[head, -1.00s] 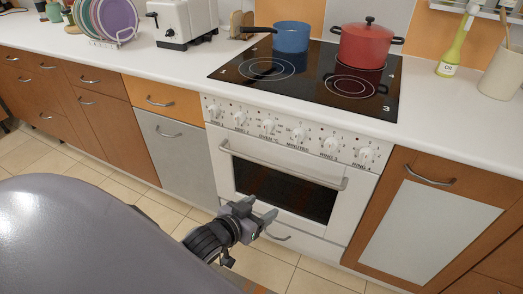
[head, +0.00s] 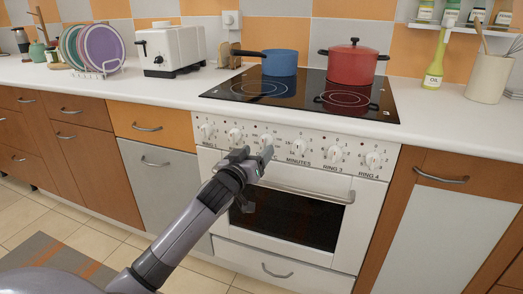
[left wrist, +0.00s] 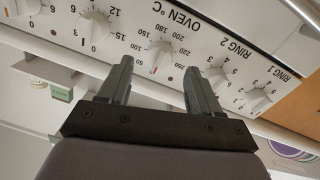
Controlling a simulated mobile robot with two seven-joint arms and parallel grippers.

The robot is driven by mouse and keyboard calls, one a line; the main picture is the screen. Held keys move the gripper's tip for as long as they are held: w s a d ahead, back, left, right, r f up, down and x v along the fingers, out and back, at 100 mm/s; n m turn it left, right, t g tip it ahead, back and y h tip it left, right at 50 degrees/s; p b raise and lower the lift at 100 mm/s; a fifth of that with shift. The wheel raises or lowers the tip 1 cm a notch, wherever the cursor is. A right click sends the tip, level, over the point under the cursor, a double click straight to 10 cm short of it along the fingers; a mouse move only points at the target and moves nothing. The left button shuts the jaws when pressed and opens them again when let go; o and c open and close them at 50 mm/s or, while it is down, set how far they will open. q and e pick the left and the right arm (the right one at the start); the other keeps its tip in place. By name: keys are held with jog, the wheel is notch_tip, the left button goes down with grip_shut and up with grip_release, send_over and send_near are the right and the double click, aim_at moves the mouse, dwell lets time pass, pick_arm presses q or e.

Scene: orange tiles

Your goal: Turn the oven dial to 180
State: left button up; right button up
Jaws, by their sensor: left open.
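The oven dial (head: 267,142) is a white knob on the oven's front panel, partly behind my left gripper in the head view. In the left wrist view, which is upside down, the oven dial (left wrist: 160,53) sits under the "OVEN °C" label, with printed numbers around it. Its pointer appears to be near the red mark, away from 180. My left gripper (head: 257,158) is open in front of the panel. In the left wrist view its two fingertips (left wrist: 161,67) lie either side of the dial, apparently not touching it. My right gripper is not in view.
Ring and minutes dials sit beside the oven dial, including the minutes dial (left wrist: 94,27) and the ring 2 dial (left wrist: 217,78). The oven door handle (head: 310,193) sticks out below. A blue pan (head: 280,63) and red pot (head: 353,66) stand on the hob (head: 235,93).

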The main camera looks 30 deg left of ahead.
aim_at(263, 145)
pick_arm(q)
jog(key=shift+w+a, duration=0.2)
jog(key=shift+w, duration=0.8)
jog(key=shift+w+a, duration=0.15)
jog(key=shift+w, duration=0.8)
jog(key=c, duration=1)
